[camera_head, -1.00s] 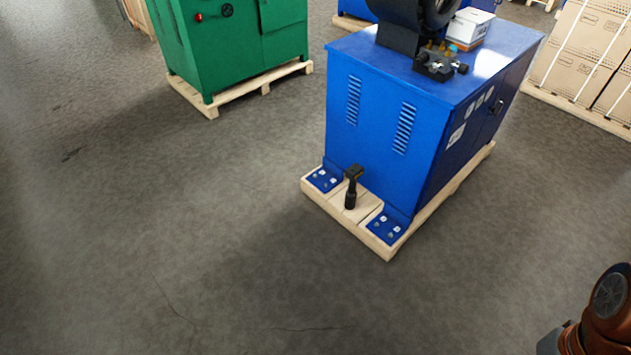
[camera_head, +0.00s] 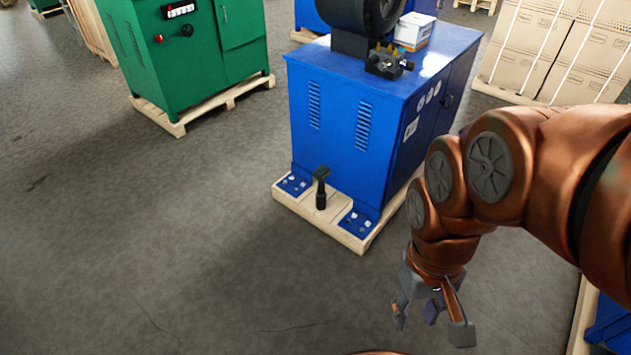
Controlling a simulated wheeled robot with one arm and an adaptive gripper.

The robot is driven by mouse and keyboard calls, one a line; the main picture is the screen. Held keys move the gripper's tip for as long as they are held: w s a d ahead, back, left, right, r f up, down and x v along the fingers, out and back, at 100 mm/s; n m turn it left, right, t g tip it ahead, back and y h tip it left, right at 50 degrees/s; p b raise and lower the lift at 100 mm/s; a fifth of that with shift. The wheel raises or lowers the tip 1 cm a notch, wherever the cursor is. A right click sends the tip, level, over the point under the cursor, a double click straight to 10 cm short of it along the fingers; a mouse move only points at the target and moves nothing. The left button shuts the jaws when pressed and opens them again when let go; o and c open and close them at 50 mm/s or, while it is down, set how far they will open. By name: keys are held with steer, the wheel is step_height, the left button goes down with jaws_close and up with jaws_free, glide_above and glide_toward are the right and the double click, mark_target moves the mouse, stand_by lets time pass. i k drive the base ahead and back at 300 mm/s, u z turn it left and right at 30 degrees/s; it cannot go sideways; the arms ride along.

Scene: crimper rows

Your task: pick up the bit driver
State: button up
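A black driver-like tool (camera_head: 321,188), which looks like the bit driver, stands upright on the wooden pallet at the foot of the blue machine. Its head is a wider black block at the top and its grip is below. My gripper (camera_head: 431,323) hangs at the lower right, over the floor and to the right of the pallet. Its fingers are spread apart and nothing shows between them. It is well apart from the tool.
The blue machine (camera_head: 335,150) rises right behind the tool, on its pallet (camera_head: 330,233) with blue brackets. A green machine (camera_head: 190,60) stands at the upper left. Stacked cartons (camera_head: 550,50) stand at the upper right. The grey floor (camera_head: 140,240) at left and front is clear.

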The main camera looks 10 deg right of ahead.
mark_target(322, 171)
steer(key=k, duration=0.3)
steer(key=u, duration=1.2)
steer(key=i, duration=1.3)
steer(key=z, duration=0.6)
steer(key=i, duration=0.9)
steer(key=z, duration=0.75)
